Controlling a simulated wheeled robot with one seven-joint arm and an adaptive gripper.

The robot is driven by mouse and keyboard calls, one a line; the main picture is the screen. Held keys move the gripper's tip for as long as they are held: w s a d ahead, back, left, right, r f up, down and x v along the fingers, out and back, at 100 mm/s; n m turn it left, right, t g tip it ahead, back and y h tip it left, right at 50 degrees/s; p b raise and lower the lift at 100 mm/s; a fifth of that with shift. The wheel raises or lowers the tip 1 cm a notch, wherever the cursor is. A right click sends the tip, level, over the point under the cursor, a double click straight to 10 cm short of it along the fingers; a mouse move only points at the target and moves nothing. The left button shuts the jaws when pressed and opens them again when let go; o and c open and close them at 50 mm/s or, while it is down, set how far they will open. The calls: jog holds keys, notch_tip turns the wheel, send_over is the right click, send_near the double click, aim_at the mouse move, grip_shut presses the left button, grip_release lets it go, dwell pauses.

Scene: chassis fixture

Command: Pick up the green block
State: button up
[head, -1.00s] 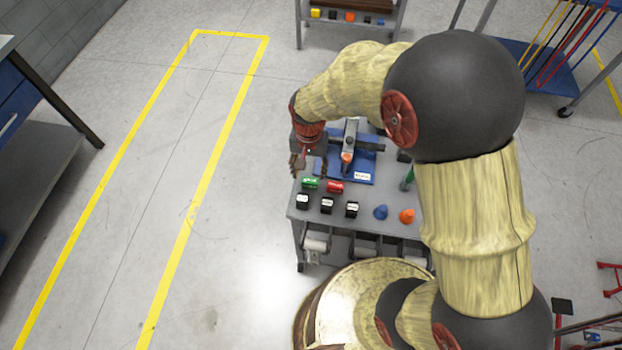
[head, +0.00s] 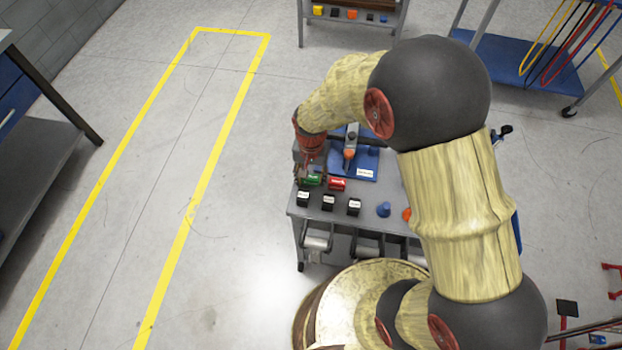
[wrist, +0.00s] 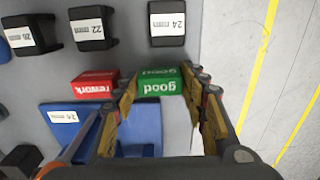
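The green block (wrist: 160,88), labelled "good", lies on the grey cart top and appears between my fingertips in the wrist view. In the head view the green block (head: 313,180) is beside my gripper (head: 303,172), partly hidden by it. In the wrist view my gripper (wrist: 161,82) is open, with one finger on each side of the block. A narrow gap shows at the left finger; the right finger is very close to the block's edge. Whether it touches, and how far above the cart top the tips are, I cannot tell.
A red block (wrist: 94,84), labelled "rework", lies just left of the green one. Black numbered blocks (wrist: 167,22) stand in a row nearby. A blue fixture plate (wrist: 68,124) is beside the gripper. A blue cone (head: 383,209) and an orange piece (head: 406,214) stand farther right.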

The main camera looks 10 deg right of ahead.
jog(key=c, duration=0.5)
